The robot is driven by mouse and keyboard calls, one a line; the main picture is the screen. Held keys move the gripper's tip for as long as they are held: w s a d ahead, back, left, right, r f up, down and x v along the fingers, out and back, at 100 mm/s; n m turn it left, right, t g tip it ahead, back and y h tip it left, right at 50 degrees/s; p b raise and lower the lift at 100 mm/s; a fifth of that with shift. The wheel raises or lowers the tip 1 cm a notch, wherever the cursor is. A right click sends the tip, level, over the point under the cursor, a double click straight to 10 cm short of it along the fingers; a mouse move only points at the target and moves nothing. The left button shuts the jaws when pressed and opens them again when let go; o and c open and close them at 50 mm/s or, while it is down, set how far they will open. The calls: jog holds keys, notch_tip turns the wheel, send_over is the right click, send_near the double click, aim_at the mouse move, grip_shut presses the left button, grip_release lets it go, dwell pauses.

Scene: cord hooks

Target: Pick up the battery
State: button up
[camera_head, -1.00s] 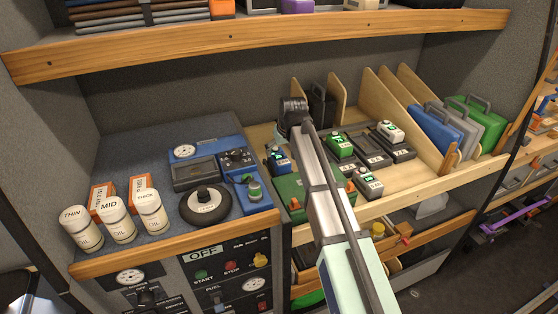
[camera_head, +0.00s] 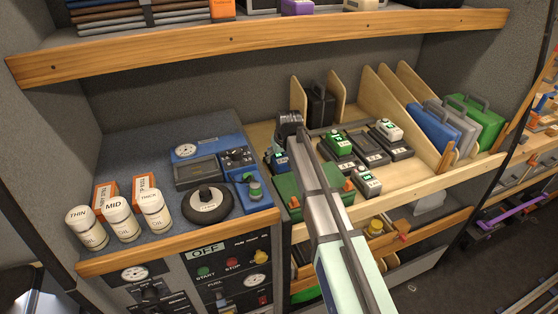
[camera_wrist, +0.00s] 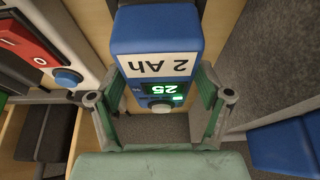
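A blue battery (camera_wrist: 155,32) with a white "2 Ah" label and a lit green "25" display fills the upper middle of the wrist view. My gripper (camera_wrist: 158,105) is open, with one finger on each side of the battery and a gap visible beside its narrower display end. In the head view my gripper (camera_head: 288,128) is above the blue battery (camera_head: 274,160), partly hiding it.
A green box (camera_head: 290,192) lies just in front of the blue battery. Wooden dividers (camera_head: 385,98) and colored cases (camera_head: 435,126) stand at the right. A blue device (camera_head: 205,150) is at the left. The upper shelf (camera_head: 250,39) overhangs the area.

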jog(key=c, duration=1.1)
jog(key=shift+r, duration=0.15)
notch_tip(320, 180, up, 10)
jog(key=b, duration=0.3)
